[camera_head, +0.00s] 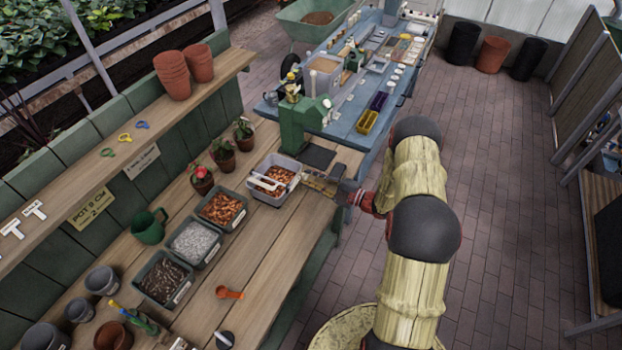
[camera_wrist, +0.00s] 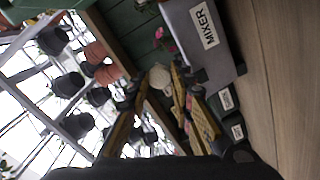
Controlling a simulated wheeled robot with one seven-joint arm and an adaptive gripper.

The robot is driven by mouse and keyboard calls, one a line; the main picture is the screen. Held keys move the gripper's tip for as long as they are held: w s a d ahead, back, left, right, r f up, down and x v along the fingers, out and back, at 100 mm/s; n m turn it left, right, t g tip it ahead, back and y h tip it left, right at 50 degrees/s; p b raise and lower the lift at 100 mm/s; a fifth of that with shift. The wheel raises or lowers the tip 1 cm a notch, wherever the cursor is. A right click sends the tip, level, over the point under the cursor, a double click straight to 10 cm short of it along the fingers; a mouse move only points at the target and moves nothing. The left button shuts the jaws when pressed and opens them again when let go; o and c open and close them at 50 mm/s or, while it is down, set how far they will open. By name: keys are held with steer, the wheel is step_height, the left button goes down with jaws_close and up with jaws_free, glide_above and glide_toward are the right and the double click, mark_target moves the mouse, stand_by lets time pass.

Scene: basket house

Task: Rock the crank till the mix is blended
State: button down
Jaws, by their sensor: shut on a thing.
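The mixer is a grey tub (camera_head: 262,196) on the wooden bench, with orange-brown mix (camera_head: 279,174) and a white paddle (camera_head: 267,183) inside. In the wrist view its grey wall carries a MIXER label (camera_wrist: 204,25). My gripper (camera_head: 308,181) is at the tub's right side. In the wrist view my gripper (camera_wrist: 158,82) has its two fingers on either side of a pale round crank knob (camera_wrist: 160,75) and is shut on it. The rest of the crank is mostly hidden by my fingers. How evenly the mix is blended is too small to tell.
Trays of orange chips (camera_head: 221,209), white grit (camera_head: 194,244) and dark bark (camera_head: 165,279) stand left of the mixer. A green machine (camera_head: 297,122) stands behind it. Small potted plants (camera_head: 243,135) are close by. An orange scoop (camera_head: 229,293) lies in front.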

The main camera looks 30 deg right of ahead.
steer(key=c, duration=1.6)
jaws_free()
steer(key=shift+o, duration=0.2)
steer(key=shift+d, duration=0.1)
steer(key=v, duration=1.2)
steer(key=shift+f, duration=0.1)
